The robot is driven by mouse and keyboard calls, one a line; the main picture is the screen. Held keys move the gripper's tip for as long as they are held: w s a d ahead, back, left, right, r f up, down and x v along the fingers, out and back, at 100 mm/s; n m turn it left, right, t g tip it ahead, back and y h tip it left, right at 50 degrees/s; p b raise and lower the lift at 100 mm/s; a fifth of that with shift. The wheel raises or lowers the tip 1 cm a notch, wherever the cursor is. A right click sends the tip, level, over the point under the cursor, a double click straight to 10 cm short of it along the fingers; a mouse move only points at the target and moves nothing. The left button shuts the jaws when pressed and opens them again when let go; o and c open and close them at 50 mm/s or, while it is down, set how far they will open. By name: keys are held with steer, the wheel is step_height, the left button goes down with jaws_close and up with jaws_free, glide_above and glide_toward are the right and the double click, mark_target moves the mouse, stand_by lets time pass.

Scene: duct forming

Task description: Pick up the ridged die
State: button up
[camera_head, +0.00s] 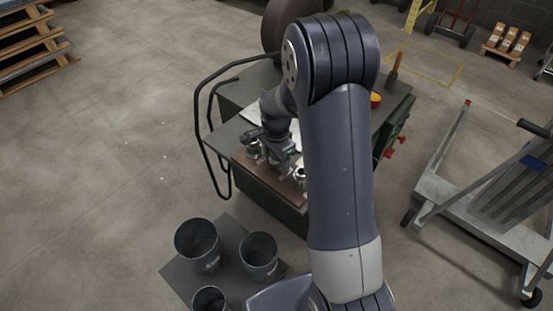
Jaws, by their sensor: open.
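My gripper (275,158) is open and points down over the brown front strip (287,189) of a dark green workbench. Small silvery metal pieces stand on that strip. One metal piece (253,150) is just left of my gripper, and another metal piece (300,175) is to its right, partly behind my arm. They are too small for me to tell which one is the ridged die. My wrist and fingers hide the spot directly under them, so I cannot tell whether the fingers touch or surround a piece.
A black tube rail (199,130) curves along the bench's left side. Dark metal buckets (198,245) stand on a grey plate (177,278) in front. A grey cart (455,215) is at the right. Wooden pallets (32,45) are at the far left. Floor on the left is clear.

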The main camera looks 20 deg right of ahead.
steer(key=shift+c, duration=0.5)
steer(key=c, duration=1.2)
steer(key=shift+c, duration=0.7)
steer(key=shift+r, duration=0.2)
